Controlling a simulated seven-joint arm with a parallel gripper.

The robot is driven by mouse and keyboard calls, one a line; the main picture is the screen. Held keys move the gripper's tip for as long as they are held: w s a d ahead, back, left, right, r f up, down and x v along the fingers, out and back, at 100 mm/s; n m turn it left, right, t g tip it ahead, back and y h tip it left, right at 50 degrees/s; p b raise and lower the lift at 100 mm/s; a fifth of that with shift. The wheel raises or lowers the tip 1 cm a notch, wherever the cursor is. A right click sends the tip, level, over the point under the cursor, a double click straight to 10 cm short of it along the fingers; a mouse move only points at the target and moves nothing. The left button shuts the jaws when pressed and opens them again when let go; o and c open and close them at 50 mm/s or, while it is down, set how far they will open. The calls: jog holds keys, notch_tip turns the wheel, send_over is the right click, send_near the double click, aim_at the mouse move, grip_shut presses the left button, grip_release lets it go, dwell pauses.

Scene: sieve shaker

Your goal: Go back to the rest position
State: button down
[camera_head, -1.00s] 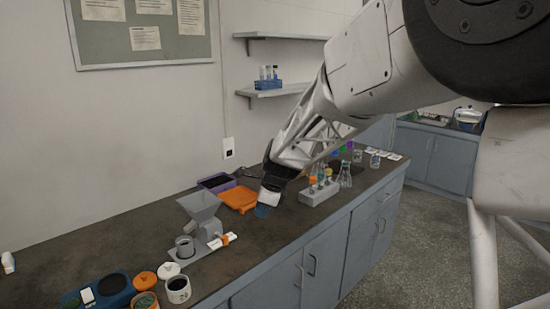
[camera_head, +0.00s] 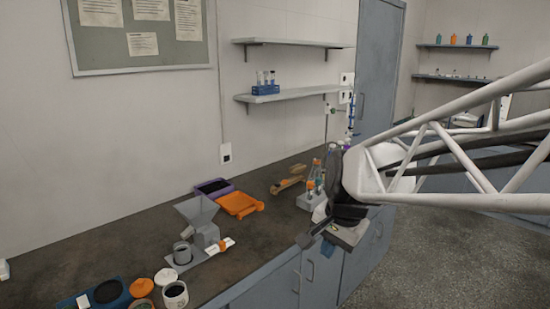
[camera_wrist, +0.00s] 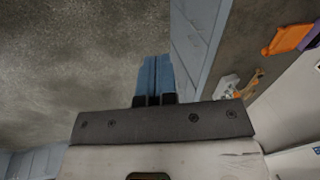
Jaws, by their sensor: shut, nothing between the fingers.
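My gripper (camera_head: 327,249) is at the front edge of the counter, to the right of the grey sieve shaker, with its blue fingers pointing down. In the wrist view the blue fingers (camera_wrist: 154,78) are pressed together with nothing between them. Below them are the grey floor and the blue cabinet front. The grey machine with a funnel top (camera_head: 198,222) stands on the dark counter (camera_head: 110,252), well to the left of my gripper. My arm hides part of the counter's right end.
An orange tray (camera_head: 238,204) and a purple tray (camera_head: 212,187) lie mid-counter. A bottle rack (camera_head: 308,200) stands close behind my gripper. Jars (camera_head: 175,293) and a blue scale (camera_head: 103,294) are at the front left. Open floor (camera_head: 440,262) lies right of the cabinets.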

jog(key=s+d+f+n+h, duration=0.1)
jog(key=s+d+n, duration=0.2)
jog(key=s, duration=0.5)
jog(key=s+d+f+n+h, duration=0.1)
jog(key=s+d+n, duration=0.3)
jog(key=s, duration=0.4)
jog(key=shift+s+f, duration=0.2)
jog(key=shift+s, duration=0.2)
jog(key=c, duration=1.8)
grip_release()
jog(key=shift+d, duration=0.1)
jog(key=shift+c, duration=0.2)
